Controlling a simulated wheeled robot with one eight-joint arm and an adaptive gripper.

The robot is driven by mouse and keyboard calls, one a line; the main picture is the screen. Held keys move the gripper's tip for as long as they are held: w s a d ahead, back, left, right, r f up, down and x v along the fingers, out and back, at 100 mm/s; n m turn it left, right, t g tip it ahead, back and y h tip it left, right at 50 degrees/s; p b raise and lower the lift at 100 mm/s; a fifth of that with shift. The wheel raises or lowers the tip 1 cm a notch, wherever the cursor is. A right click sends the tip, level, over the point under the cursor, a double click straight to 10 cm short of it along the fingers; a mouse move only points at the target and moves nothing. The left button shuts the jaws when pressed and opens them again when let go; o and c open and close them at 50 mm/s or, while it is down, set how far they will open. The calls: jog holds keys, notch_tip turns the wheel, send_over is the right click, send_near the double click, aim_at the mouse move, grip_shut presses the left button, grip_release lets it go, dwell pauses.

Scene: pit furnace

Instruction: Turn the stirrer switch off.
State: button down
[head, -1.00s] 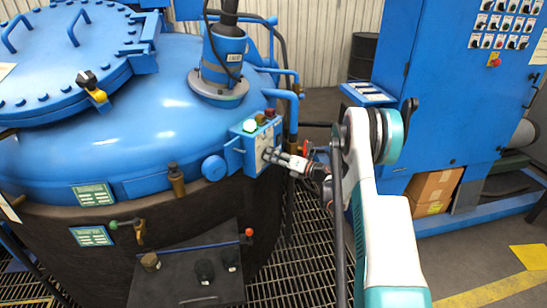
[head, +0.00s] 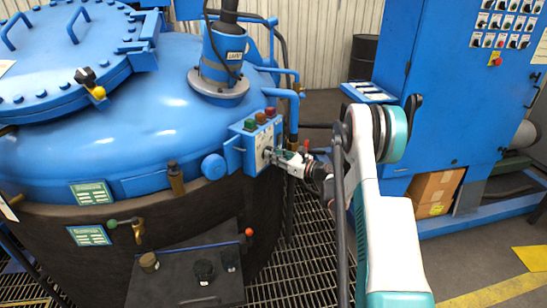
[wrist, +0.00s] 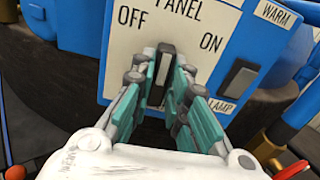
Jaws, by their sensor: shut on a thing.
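The switch panel (head: 262,143) is a pale plate on a blue box on the side of the blue furnace vessel. In the wrist view the panel (wrist: 215,20) has OFF at left and ON at right. The dark switch handle (wrist: 166,58) sits between these words, its top leaning toward OFF relative to the lettering. My gripper (wrist: 168,72) is shut on the handle, one finger on each side. In the head view my gripper (head: 272,157) reaches the panel from the right. The handle's lower part is hidden by the fingers.
A second black switch (wrist: 239,78) marked LAMP is close right of my fingers. A blue pipe (head: 294,108) runs close by. A blue control cabinet (head: 440,100) stands at right.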

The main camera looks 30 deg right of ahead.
jog(key=shift+s+a+f+n, duration=0.1)
jog(key=shift+n, duration=4)
jog(key=c, duration=1.6)
grip_release()
jog(key=shift+o, duration=0.2)
jog(key=v, duration=1.2)
